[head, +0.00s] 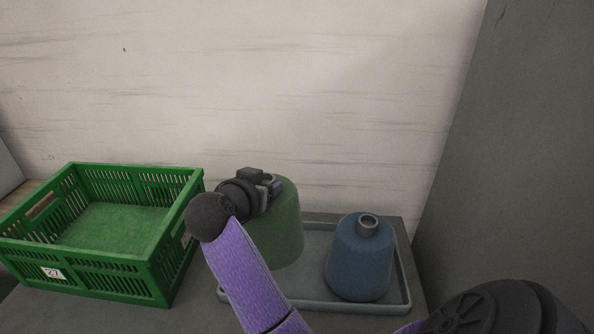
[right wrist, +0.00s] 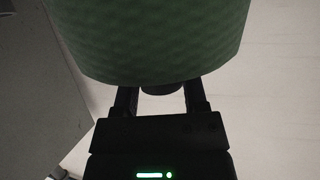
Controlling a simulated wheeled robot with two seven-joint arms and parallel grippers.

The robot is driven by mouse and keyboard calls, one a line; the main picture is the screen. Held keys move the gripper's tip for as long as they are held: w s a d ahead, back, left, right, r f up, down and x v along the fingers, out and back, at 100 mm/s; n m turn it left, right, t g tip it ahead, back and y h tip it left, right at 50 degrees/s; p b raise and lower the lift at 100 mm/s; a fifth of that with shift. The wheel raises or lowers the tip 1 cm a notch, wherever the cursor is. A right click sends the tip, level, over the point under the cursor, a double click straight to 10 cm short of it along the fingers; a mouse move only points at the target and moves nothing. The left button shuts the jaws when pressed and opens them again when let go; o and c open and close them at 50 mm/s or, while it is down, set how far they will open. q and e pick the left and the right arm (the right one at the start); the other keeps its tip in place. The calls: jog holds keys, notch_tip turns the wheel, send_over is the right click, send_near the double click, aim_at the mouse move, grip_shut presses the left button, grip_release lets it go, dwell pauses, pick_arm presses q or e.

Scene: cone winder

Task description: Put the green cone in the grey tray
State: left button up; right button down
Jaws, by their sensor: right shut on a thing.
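The green cone (head: 284,228) is upright over the left half of the grey tray (head: 403,291) in the head view. I cannot tell whether its base touches the tray floor. My right gripper (head: 268,182) is at the cone's top, shut on it. In the right wrist view the green cone (right wrist: 150,40) fills the top, and its narrow dark end is between the fingers of the right gripper (right wrist: 158,92). The fingertips are partly hidden by the cone. My left gripper is out of view.
A blue cone (head: 360,262) stands upright in the right half of the tray. A green slatted crate (head: 152,262) with a number label stands left of the tray, its visible floor bare. A pale wall (head: 300,80) is behind and a grey panel (head: 510,150) rises at the right.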

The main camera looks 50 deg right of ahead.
aim_at(278, 234)
notch_tip(278, 234, down, 9)
jog(key=b, duration=0.4)
jog(key=shift+r, duration=0.15)
jog(key=shift+c, duration=0.6)
grip_release()
